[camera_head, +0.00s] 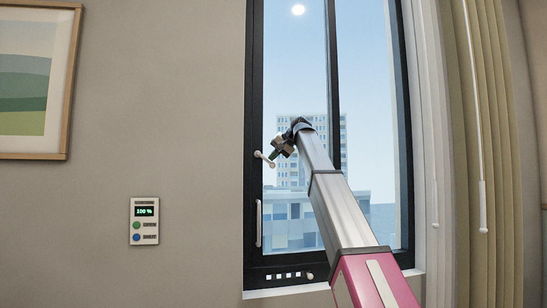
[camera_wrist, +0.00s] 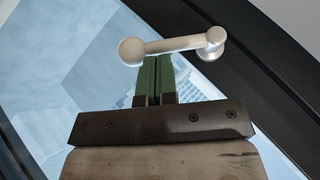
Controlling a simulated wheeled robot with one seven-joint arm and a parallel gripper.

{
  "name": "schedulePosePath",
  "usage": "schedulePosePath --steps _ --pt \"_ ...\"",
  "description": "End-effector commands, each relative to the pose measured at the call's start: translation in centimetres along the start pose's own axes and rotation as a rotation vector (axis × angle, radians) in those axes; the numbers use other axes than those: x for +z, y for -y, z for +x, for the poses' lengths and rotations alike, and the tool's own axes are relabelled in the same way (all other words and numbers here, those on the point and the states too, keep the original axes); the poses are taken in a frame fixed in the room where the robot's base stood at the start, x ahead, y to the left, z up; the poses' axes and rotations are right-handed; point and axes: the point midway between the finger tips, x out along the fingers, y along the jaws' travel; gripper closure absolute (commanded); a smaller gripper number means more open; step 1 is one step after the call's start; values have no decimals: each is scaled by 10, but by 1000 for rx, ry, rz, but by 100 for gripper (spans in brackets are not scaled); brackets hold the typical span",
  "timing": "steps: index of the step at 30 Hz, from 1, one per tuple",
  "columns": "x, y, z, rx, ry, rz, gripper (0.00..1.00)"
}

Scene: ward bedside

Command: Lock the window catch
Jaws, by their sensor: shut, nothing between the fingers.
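The window catch (camera_head: 263,157) is a small pale lever on the black left frame of the window. In the head view it points right and slightly down from its pivot, ending in a round knob. In the wrist view the catch (camera_wrist: 172,45) lies across the top, with its knob at left and its pivot at right on the dark frame. My gripper (camera_head: 275,155) is beside the lever. In the wrist view its green fingers (camera_wrist: 156,58) are together and empty, with their tips at the lever's lower edge; whether they touch it I cannot tell.
A vertical pale handle (camera_head: 259,223) sits lower on the same window frame (camera_head: 254,110). A wall panel (camera_head: 144,221) reading 100 % and a framed picture (camera_head: 34,80) are to the left. A curtain (camera_head: 487,150) and a cord (camera_head: 482,205) hang at right.

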Motion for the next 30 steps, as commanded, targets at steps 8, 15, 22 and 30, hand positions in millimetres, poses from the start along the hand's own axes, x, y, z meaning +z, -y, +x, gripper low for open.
schedulePosePath --steps 8,15,22,30 --pt "2 -2 2 -42 1 28 100" --pt "4 -4 5 -81 0 54 100" --pt "9 -8 11 -182 0 123 100" --pt "18 -12 24 -387 0 261 100"
